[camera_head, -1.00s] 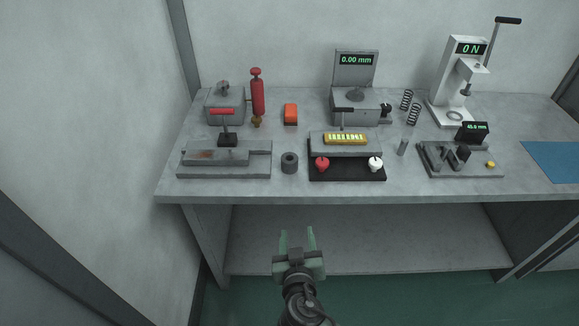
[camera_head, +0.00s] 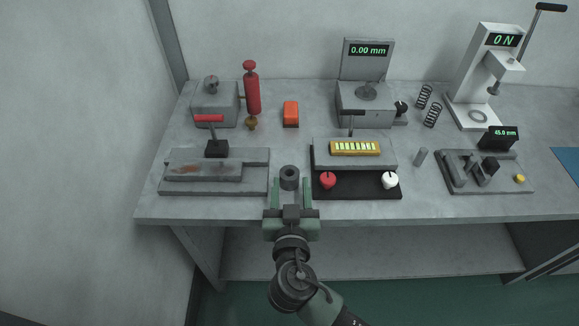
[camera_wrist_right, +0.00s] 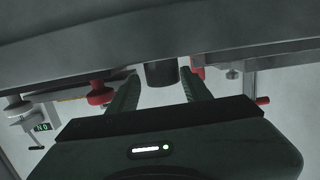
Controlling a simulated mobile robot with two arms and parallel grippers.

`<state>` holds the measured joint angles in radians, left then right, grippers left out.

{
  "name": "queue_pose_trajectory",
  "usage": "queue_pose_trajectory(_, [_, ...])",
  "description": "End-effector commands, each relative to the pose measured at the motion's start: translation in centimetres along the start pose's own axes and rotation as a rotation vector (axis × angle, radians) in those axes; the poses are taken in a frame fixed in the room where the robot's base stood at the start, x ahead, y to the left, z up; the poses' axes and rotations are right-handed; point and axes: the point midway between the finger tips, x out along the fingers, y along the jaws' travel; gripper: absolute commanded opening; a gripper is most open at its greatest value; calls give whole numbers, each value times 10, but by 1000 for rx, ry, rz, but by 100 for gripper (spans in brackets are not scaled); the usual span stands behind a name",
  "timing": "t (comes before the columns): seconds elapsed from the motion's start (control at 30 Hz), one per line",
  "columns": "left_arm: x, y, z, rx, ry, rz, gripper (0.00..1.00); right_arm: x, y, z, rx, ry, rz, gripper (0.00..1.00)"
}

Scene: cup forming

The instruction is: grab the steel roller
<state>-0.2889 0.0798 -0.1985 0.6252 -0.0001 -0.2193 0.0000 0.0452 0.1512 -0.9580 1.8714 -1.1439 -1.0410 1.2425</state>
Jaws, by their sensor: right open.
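The steel roller appears to be the short dark grey cylinder (camera_head: 289,183) with a hole in its top. It stands upright near the table's front edge, between the left fixture and the black tray. My right gripper (camera_head: 291,190) is open and reaches in over the front edge, its green fingertips at either side of the roller in the head view. In the right wrist view the roller (camera_wrist_right: 161,74) shows ahead, between the two open fingers (camera_wrist_right: 161,88). I cannot tell whether a finger touches it. My left gripper is not in view.
A stepped grey fixture (camera_head: 215,182) lies left of the roller. A black tray (camera_head: 355,189) with a red knob (camera_head: 327,180) and a white knob (camera_head: 390,181) stands close on the right. A small light pin (camera_head: 421,156) stands farther right. An orange block (camera_head: 291,113) lies behind.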

Motion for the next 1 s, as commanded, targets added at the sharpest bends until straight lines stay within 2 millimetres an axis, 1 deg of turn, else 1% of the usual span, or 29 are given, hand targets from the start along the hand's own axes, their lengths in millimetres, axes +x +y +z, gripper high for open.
queue_pose_trajectory(0.23, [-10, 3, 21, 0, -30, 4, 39, 29, -1, -6, -3, 3, 0, 49])
queue_pose_trajectory(0.4, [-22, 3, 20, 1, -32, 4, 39, 55, -3, -13, -4, 4, 2, 49])
queue_pose_trajectory(0.5, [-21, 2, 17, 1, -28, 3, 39, 66, -4, -8, -2, 1, 0, 49])
queue_pose_trajectory(0.6, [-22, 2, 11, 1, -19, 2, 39, 72, -4, -8, -1, 0, 0, 49])
queue_pose_trajectory(0.8, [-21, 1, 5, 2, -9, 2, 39, 73, -4, -6, 0, -1, 0, 49])
queue_pose_trajectory(0.83, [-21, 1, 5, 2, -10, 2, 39, 73, -4, -6, 0, -1, 0, 46])
queue_pose_trajectory(0.87, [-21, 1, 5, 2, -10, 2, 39, 73, -4, -6, 0, -1, 0, 38])
queue_pose_trajectory(0.9, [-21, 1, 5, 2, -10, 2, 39, 73, -3, -6, 0, -1, 0, 26])
queue_pose_trajectory(1.0, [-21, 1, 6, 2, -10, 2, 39, 73, -3, -6, 0, -1, 0, 0])
